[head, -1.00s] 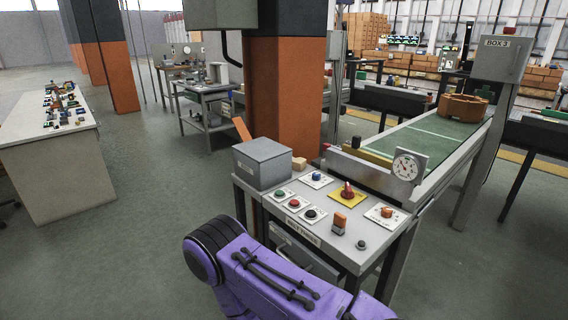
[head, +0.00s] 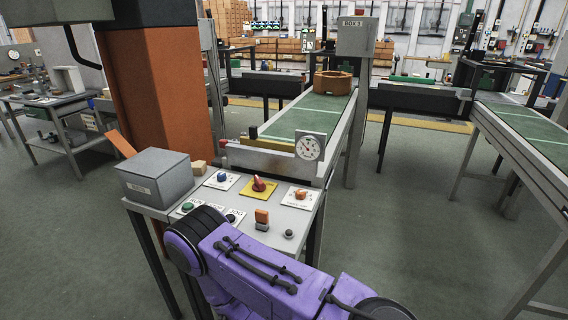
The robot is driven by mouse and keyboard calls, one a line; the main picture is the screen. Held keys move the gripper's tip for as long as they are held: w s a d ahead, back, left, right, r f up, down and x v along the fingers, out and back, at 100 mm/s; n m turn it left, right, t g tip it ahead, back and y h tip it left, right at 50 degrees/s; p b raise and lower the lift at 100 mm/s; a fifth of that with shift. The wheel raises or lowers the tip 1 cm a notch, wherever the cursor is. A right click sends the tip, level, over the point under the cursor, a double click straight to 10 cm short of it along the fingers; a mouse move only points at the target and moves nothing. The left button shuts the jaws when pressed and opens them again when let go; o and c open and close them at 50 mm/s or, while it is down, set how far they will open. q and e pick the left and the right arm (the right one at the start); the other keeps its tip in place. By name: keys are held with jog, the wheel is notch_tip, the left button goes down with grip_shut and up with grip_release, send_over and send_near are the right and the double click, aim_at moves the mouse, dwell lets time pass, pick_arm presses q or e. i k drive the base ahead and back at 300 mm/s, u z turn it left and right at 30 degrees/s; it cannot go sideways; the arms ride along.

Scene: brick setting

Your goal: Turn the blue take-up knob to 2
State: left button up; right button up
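The blue knob (head: 222,176) sits on a small white plate at the back left of the grey control panel (head: 245,204). Its scale marks are too small to read, so I cannot tell its setting. To its right are a red knob (head: 259,184) on a yellow plate and an orange knob (head: 300,194) on a white plate. A round dial gauge (head: 310,147) stands behind the panel. One of my purple arms crosses the front of the panel and hides part of it. Neither gripper is in view.
A grey box (head: 155,176) and a wooden block (head: 198,168) stand at the panel's left. A green button (head: 188,207), an orange-topped switch (head: 262,217) and a black knob (head: 289,234) are nearer. A conveyor (head: 325,110) carrying a brown part (head: 333,82) runs behind. An orange pillar (head: 160,100) stands left.

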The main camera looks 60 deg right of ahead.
aim_at(221, 176)
jog(key=z, duration=2)
